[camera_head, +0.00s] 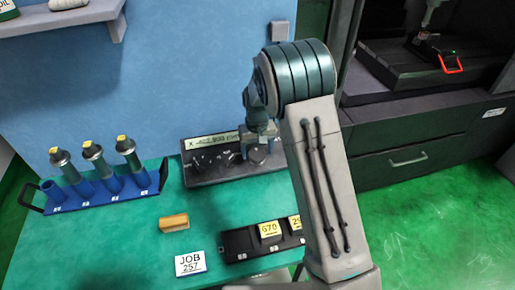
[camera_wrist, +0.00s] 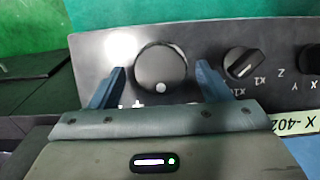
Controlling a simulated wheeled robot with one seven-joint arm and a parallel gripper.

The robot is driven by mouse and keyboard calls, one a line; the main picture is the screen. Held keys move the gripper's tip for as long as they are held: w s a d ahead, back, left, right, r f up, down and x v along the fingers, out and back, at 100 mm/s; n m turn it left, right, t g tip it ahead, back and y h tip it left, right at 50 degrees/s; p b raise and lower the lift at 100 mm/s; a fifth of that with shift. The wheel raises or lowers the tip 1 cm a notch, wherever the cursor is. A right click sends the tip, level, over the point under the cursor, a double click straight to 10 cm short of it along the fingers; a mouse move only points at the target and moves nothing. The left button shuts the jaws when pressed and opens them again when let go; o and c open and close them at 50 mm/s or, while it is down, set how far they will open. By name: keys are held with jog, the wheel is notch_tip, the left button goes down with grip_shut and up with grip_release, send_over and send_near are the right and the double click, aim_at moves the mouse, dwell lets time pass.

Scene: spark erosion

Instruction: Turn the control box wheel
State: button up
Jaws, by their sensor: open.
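The control box (camera_head: 207,167) is a dark panel lying on the green bench against the blue wall in the head view. It also fills the upper wrist view (camera_wrist: 108,52). Its round dark wheel (camera_wrist: 161,62) has a light rim and a small pale knob low on its face. My gripper (camera_wrist: 160,70) is open, with one blue finger on either side of the wheel. I cannot tell whether the fingers touch it. In the head view my gripper (camera_head: 258,145) points down over the box's right part and hides some of it.
A selector knob (camera_wrist: 243,64) sits right of the wheel, close to the right finger. A blue rack (camera_head: 105,188) with several tool holders stands left. A wooden block (camera_head: 173,222), a JOB 257 card (camera_head: 190,263) and a black tray (camera_head: 240,246) lie in front.

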jog(key=shift+f, duration=0.1)
jog(key=c, duration=1)
jog(key=shift+o, duration=0.2)
jog(key=shift+b, duration=0.3)
